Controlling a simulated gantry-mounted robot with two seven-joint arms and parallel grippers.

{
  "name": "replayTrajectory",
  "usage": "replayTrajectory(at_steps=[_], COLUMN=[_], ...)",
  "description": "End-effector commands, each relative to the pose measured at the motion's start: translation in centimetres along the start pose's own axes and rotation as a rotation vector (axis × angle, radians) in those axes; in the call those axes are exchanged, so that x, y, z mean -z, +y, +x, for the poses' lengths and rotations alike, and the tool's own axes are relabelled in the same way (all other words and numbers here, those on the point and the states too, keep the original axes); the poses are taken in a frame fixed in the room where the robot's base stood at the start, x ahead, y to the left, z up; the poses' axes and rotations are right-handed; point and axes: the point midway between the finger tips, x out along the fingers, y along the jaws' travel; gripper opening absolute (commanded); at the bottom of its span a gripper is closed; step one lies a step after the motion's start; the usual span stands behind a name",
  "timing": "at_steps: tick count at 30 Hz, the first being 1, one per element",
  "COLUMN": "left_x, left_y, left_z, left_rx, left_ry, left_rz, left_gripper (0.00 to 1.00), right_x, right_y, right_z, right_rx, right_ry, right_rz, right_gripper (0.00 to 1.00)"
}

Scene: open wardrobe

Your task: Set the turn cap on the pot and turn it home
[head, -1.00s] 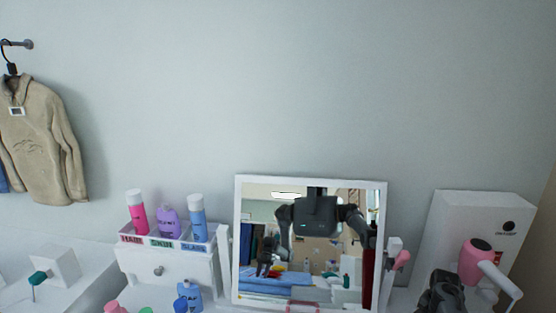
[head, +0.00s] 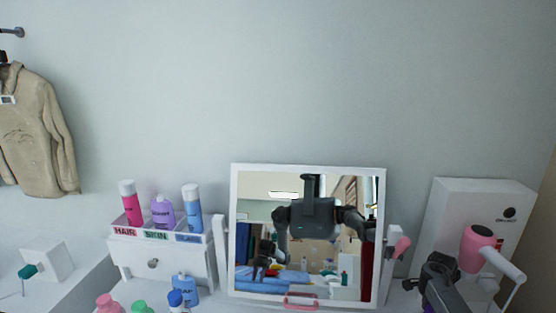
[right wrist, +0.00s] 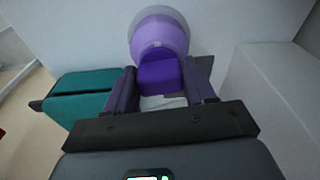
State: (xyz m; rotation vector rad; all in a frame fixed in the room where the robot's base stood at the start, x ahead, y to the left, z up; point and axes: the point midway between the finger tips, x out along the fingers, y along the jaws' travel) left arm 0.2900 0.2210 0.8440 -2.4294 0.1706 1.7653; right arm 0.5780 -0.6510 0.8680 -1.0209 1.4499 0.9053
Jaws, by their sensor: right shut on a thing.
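My right gripper (right wrist: 160,72) is shut on a dark purple block-shaped grip (right wrist: 158,73) in the right wrist view. The grip stands on a round lilac piece (right wrist: 159,36) with a greyish rim, just beyond the fingertips. These look like the turn cap, but I cannot tell where cap ends and any pot begins, or whether the two touch. In the head view my right gripper (head: 432,297) is at the bottom right, with a little purple by it. No pot shows clearly there. My left gripper is out of direct view.
A pink hair dryer (head: 480,240) and a white box (head: 470,210) stand right of my right gripper. A framed mirror (head: 233,235) is to its left, then a bottle organizer (head: 165,255). A teal object (right wrist: 85,95) lies left in the right wrist view.

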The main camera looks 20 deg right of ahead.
Motion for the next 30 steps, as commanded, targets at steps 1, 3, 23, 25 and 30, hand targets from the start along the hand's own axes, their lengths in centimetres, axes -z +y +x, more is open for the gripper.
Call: replayTrajectory(at_steps=[1, 3, 23, 25, 30], left_x=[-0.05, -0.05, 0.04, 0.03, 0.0], left_y=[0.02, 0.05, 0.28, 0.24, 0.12], left_z=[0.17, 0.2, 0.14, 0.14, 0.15], left_rx=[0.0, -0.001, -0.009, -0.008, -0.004], left_ry=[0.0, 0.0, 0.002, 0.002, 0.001], left_rz=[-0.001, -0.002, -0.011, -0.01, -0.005], left_gripper=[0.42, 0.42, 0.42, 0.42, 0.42], right_x=[0.3, 0.32, 0.12, 0.11, 0.08], right_y=[0.2, 0.21, 0.08, 0.07, 0.05], right_z=[0.2, 0.16, 0.03, 0.03, 0.01], right_rx=[-0.006, -0.007, -0.004, -0.004, -0.003], right_ry=[0.002, 0.002, 0.001, 0.001, 0.001], right_rz=[0.016, 0.024, 0.022, 0.022, 0.021], right_gripper=[0.21, 0.21, 0.83, 0.73, 0.73])
